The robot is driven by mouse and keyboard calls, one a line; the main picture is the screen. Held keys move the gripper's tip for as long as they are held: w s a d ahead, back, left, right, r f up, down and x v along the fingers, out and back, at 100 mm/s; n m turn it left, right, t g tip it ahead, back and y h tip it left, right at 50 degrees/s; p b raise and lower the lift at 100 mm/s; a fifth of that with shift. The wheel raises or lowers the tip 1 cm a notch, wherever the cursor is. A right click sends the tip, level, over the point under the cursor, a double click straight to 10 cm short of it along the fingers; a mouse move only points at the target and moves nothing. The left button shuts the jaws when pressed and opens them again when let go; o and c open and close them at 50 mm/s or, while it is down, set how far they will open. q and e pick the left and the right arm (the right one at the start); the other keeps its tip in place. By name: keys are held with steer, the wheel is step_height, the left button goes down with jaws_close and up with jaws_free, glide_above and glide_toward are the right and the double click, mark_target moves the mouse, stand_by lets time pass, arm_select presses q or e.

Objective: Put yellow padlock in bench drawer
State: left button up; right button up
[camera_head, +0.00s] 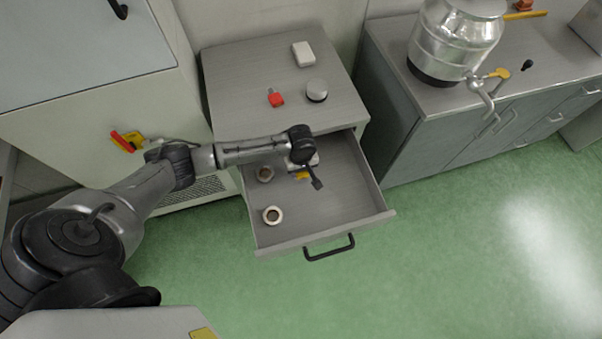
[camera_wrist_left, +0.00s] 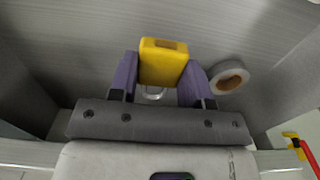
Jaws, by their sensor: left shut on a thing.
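The yellow padlock (camera_wrist_left: 163,62) is held between the two fingers of my left gripper (camera_wrist_left: 160,80) in the left wrist view. In the head view the left gripper (camera_head: 304,176) is inside the open drawer's outline, and only a small yellow part of the padlock (camera_head: 301,175) shows under it. The bench drawer (camera_head: 345,200) is pulled open, with a black handle on its front. I cannot tell whether the padlock touches the drawer floor. My right gripper is not in view.
Two tape rolls lie in the drawer, one (camera_head: 272,215) near its front left and one (camera_head: 265,174) behind it. On the bench top (camera_head: 235,75) are a red padlock (camera_head: 276,98), a round metal tin (camera_head: 317,90) and a white block (camera_head: 303,54). The drawer's right side is clear.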

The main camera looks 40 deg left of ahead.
mark_target(301, 174)
arm_select(q)
step_height(301, 174, down, 4)
steer(key=shift+d+r+b, duration=0.1)
steer(key=shift+b, duration=0.45)
steer(key=o, duration=1)
